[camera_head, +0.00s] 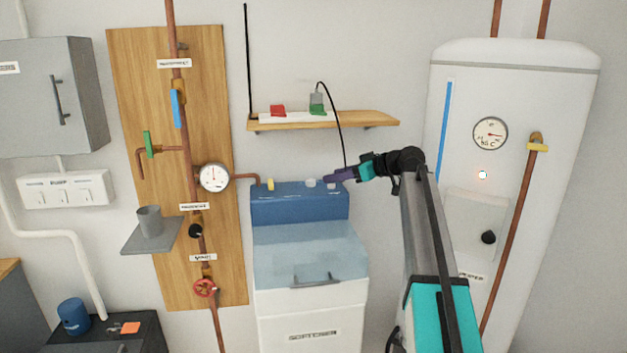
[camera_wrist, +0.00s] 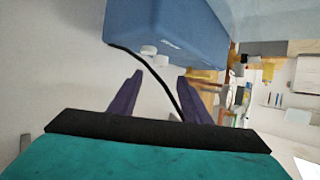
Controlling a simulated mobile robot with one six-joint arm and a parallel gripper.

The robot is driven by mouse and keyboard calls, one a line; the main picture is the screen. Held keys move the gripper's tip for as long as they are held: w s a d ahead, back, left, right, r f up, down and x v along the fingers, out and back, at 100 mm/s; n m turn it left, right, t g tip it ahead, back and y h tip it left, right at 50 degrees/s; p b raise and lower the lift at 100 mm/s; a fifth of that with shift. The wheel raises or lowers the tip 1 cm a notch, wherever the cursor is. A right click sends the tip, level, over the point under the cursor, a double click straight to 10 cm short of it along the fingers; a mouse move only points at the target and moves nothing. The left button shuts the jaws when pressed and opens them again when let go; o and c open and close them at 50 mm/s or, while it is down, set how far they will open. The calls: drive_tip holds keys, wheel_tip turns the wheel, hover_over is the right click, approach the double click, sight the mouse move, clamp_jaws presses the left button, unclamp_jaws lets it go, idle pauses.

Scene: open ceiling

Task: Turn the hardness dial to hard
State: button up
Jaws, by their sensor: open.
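The white softener (camera_head: 310,328) has a blue top housing (camera_head: 300,207) and a clear lid with a handle. A white knob (camera_head: 310,182) stands on the housing's top edge, with a second pale one (camera_head: 332,184) to its right, partly behind my gripper. I cannot tell which is the hardness dial or read its setting. My gripper (camera_head: 330,178), with purple fingers, is at the housing's right end. In the wrist view its fingers (camera_wrist: 160,76) are apart and empty, with two white knobs (camera_wrist: 148,50) on the blue housing just beyond the tips.
A black cable (camera_head: 339,115) hangs from the wooden shelf (camera_head: 350,121) towards the housing and crosses between my fingers in the wrist view. A white boiler (camera_head: 465,210) stands right.

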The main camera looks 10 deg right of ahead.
sight(312, 180)
drive_tip(key=p+x, duration=0.1)
drive_tip(key=x, duration=0.8)
drive_tip(key=shift+w+a, duration=0.15)
drive_tip(key=c, duration=1)
